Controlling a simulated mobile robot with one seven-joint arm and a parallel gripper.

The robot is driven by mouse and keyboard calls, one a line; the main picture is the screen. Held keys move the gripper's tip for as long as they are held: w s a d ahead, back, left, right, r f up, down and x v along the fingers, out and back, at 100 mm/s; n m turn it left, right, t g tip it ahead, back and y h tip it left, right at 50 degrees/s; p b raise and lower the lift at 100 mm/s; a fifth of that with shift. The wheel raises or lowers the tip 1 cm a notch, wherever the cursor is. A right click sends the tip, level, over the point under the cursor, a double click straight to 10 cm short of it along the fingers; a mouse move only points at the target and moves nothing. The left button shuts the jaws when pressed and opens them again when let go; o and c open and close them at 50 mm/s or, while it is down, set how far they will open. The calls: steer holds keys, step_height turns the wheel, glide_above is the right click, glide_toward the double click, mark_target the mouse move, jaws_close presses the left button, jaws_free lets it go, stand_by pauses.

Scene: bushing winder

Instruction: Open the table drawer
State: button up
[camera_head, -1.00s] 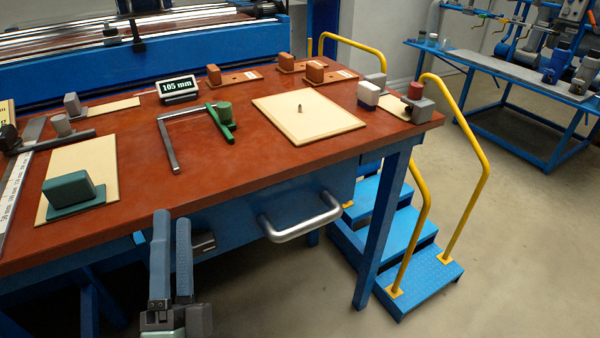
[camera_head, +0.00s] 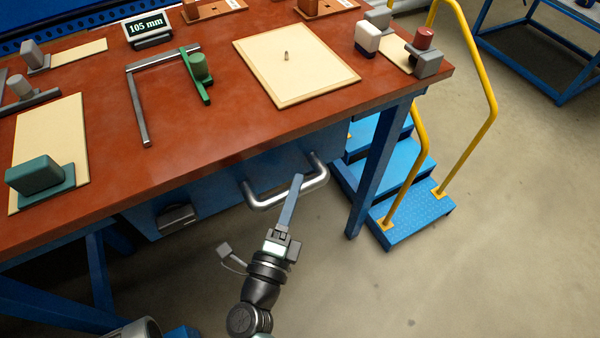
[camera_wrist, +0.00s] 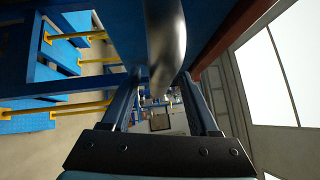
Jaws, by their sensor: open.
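The blue table drawer (camera_head: 219,199) sits under the red-brown table top (camera_head: 190,150) and looks shut. Its silver bar handle (camera_head: 268,203) sticks out from the drawer front. My gripper (camera_head: 297,181) is at the handle's right part, with its blue fingers reaching up to the bar. In the wrist view, the handle (camera_wrist: 166,45) runs between the two spread fingers of my gripper (camera_wrist: 162,85), nearer the middle than either finger. The fingers are open, and I cannot tell whether either touches the bar.
A dark latch-like block (camera_head: 177,217) is on the drawer front, left of the handle. A blue table leg (camera_head: 383,165) and blue steps (camera_head: 412,205) with yellow rails (camera_head: 487,125) stand to the right. The floor in front is free.

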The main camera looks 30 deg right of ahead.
steer(key=shift+x, duration=1.95)
jaws_close()
